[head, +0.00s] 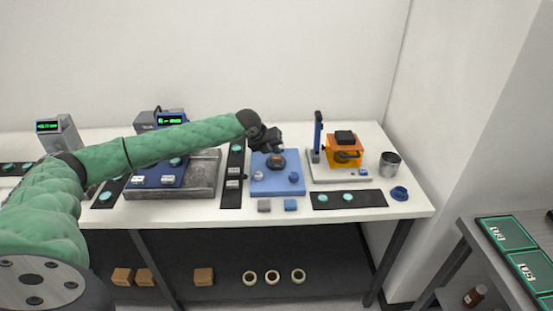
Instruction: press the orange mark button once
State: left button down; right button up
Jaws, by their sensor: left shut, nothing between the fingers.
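My left arm reaches in from the left across the white table. Its dark gripper (274,148) is shut and empty, over the back part of a blue plate (263,187). Just below the fingertips sits a small dark round part with an orange-red tint (277,161), which may be the orange mark button. The gripper partly covers it, and I cannot tell whether they touch. An orange block (344,158) with a black top stands to the right on a light base. My right gripper is not in view.
Right of the plate stand a dark blue post (318,130), a metal cup (389,165) and a blue ring-like piece (399,193). Black strips with teal discs (348,199) lie along the front. A granite slab (204,175) and display boxes (171,118) are left.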

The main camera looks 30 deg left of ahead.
pick_arm(q)
jog(key=shift+f+p, duration=0.3)
jog(key=shift+f, duration=0.05)
dwell(0.3)
jog(key=shift+f, duration=0.1)
dwell(0.4)
jog(key=shift+f, duration=0.45)
dwell(0.5)
dwell(0.3)
jog(key=shift+r+p, duration=0.9)
jog(key=shift+p, duration=0.05)
